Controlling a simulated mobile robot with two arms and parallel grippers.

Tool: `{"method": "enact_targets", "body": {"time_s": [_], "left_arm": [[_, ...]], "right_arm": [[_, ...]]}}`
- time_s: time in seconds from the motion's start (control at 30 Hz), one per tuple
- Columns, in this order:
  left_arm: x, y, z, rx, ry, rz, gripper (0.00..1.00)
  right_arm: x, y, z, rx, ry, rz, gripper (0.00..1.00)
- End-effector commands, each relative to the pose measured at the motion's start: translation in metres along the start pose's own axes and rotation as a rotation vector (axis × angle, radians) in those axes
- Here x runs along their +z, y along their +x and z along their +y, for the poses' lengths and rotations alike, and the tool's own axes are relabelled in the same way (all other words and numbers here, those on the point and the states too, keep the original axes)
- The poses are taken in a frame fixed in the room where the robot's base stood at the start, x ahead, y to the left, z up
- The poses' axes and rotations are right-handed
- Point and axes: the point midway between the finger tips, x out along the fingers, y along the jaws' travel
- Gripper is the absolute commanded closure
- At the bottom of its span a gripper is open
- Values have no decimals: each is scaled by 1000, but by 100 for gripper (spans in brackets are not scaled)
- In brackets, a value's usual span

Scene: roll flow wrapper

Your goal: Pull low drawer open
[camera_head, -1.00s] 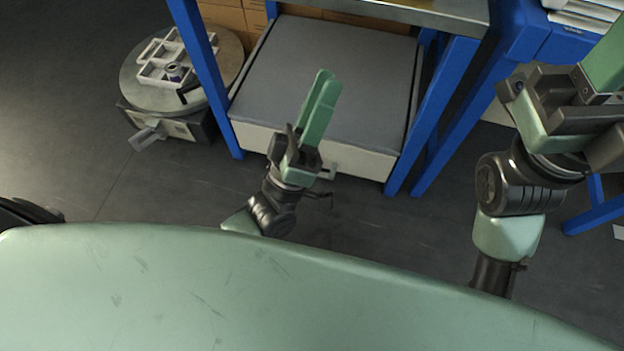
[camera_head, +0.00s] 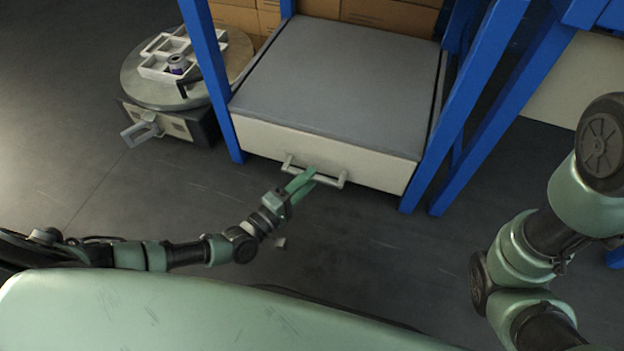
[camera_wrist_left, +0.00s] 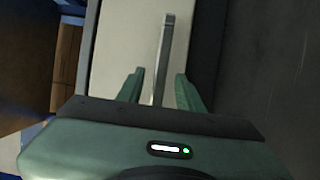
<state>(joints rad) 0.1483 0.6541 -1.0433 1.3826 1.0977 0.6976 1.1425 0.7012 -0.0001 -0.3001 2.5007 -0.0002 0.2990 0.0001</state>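The low drawer (camera_head: 325,153) has a white front and a grey top, and sits low between the blue legs of a frame. Its light bar handle (camera_head: 330,178) is on the front. My left gripper (camera_head: 308,176) is at the handle's left-middle part. In the left wrist view, the fingers of my left gripper (camera_wrist_left: 160,74) are apart, and the handle bar (camera_wrist_left: 165,50) runs between them with a gap on each side. The drawer front (camera_wrist_left: 125,45) lies beyond the fingers. My right arm is at the right edge of the head view; its gripper is out of the picture.
Blue legs (camera_head: 465,105) stand at both sides of the drawer. Cardboard boxes (camera_head: 385,15) are behind it. At left, a low round-topped unit (camera_head: 135,85) carries a white divided tray (camera_head: 160,68).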

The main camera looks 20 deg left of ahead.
Motion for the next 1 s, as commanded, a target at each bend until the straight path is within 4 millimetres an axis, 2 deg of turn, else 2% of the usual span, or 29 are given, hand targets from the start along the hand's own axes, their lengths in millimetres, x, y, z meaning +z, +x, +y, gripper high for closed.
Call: {"method": "enact_targets", "body": {"time_s": [0.1, 0.2, 0.47, 0.57, 0.6, 1.0], "left_arm": [[0, 14, -2, 2, 0, 0, 64], [1, 19, -1, 0, 1, -1, 64], [1, 20, 0, 0, 1, -1, 64], [1, 20, 0, 0, 1, -1, 89], [1, 20, 0, 0, 1, -1, 100], [1, 20, 0, 0, 1, -1, 100]], "right_arm": [[-3, -8, -2, 0, 0, 0, 64], [-3, -9, -2, 0, 0, 1, 64], [-3, -9, -2, -1, 0, 1, 64], [-3, -9, -2, -1, 0, 1, 64], [-3, -9, -2, -1, 0, 1, 64], [-3, -9, -2, 0, 0, 0, 64]]}}
